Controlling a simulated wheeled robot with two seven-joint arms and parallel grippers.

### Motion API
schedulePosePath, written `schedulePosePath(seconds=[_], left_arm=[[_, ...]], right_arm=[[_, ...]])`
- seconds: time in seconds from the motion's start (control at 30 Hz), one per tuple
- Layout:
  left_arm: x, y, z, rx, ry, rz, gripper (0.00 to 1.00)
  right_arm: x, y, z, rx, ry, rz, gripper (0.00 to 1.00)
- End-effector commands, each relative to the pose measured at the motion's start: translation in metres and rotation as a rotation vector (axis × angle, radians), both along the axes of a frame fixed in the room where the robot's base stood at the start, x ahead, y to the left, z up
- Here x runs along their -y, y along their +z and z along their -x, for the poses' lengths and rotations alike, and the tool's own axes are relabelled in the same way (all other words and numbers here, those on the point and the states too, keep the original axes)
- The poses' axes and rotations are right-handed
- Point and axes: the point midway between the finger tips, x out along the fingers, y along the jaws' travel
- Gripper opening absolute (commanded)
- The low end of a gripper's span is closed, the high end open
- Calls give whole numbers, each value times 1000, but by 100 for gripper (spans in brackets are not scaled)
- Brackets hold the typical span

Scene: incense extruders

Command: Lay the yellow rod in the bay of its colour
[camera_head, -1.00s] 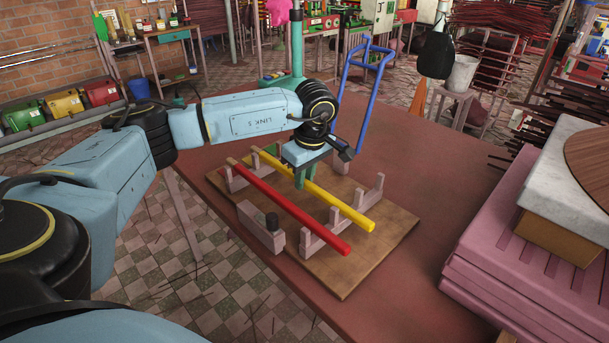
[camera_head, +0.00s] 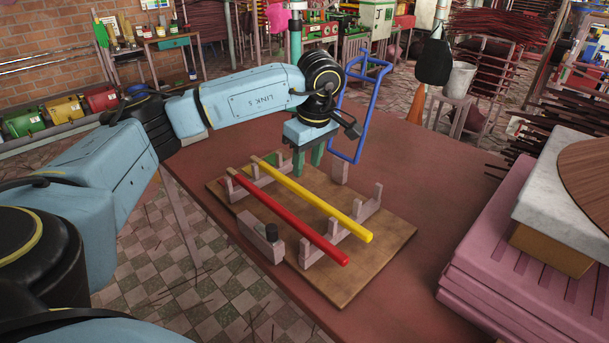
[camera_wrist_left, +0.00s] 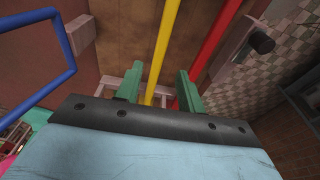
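The yellow rod (camera_head: 310,197) lies across the pinkish rack (camera_head: 340,240) on the wooden board, in a gap between upright posts at its front bar. The red rod (camera_head: 285,216) lies beside it to the left, roughly parallel. I cannot make out any colour marks on the bays. My right gripper is not in view.
A block with a black knob (camera_head: 270,234) sits at the board's left. Pink stacked slabs (camera_head: 490,255) fill the right. The table (camera_head: 430,170) between is clear.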

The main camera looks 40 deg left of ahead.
Motion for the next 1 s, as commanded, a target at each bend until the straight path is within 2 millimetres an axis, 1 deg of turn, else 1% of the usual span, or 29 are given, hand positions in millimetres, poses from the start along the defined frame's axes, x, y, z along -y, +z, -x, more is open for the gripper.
schedulePosePath(seconds=[0.03, 0.1, 0.2, 0.3, 0.43, 0.9, 1.0], left_arm=[[2, 13, -1, 4, -1, 0, 38], [4, 25, 0, 2, 0, 0, 38], [6, 37, 0, 1, 0, 0, 38], [7, 45, 0, 1, 1, 0, 38], [8, 48, 1, 0, 1, 0, 38], [8, 48, 1, -1, 0, 0, 38], [8, 52, 1, -1, 0, 0, 38]], right_arm=[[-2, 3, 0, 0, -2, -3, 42], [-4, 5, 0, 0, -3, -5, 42], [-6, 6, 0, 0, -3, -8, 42], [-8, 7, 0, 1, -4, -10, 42], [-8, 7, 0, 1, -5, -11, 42], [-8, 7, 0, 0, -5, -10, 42], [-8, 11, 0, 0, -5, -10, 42]])
